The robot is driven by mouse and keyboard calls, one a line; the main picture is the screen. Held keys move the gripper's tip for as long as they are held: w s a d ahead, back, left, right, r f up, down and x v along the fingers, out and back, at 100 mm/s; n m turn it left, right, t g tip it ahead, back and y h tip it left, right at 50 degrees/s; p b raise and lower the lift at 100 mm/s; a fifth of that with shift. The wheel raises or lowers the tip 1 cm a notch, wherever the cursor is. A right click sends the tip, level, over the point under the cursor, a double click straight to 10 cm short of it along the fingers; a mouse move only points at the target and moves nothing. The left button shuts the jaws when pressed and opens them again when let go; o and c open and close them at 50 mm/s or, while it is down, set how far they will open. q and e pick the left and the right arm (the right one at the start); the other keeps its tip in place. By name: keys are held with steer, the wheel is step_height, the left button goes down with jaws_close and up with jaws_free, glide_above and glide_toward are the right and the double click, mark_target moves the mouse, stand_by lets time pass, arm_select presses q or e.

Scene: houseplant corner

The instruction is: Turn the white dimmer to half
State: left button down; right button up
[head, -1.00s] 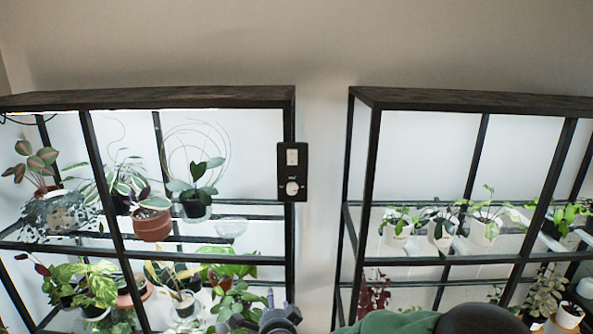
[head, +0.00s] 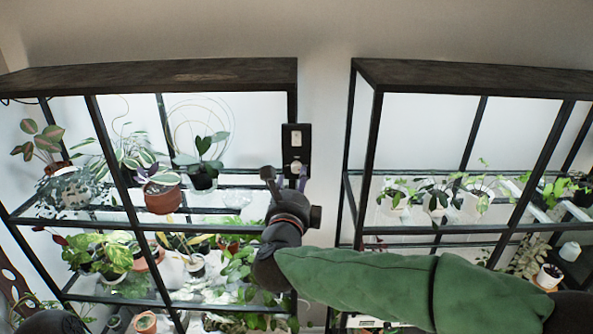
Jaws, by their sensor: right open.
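The white dimmer (head: 296,167) is a small round knob low on a black control plate (head: 291,148), which also carries a white switch (head: 295,138) above it. The plate is on the right front post of the left shelf unit. My right gripper (head: 286,174) is open just below and in front of the knob, with one finger left of it and the other close to its lower right. I cannot tell whether a finger touches the knob. The knob's pointer is too small to read. My left gripper is not in view.
The left shelf unit (head: 170,76) holds several potted plants, including a terracotta pot (head: 162,198) behind its front frame. The right shelf unit (head: 470,80) holds several small pots. A gap with bare wall (head: 325,130) lies between the units.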

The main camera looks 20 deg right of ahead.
mark_target(296, 170)
steer(key=shift+p+x, duration=0.35)
steer(key=shift+x, duration=1.9)
steer(key=shift+a, duration=0.1)
jaws_close()
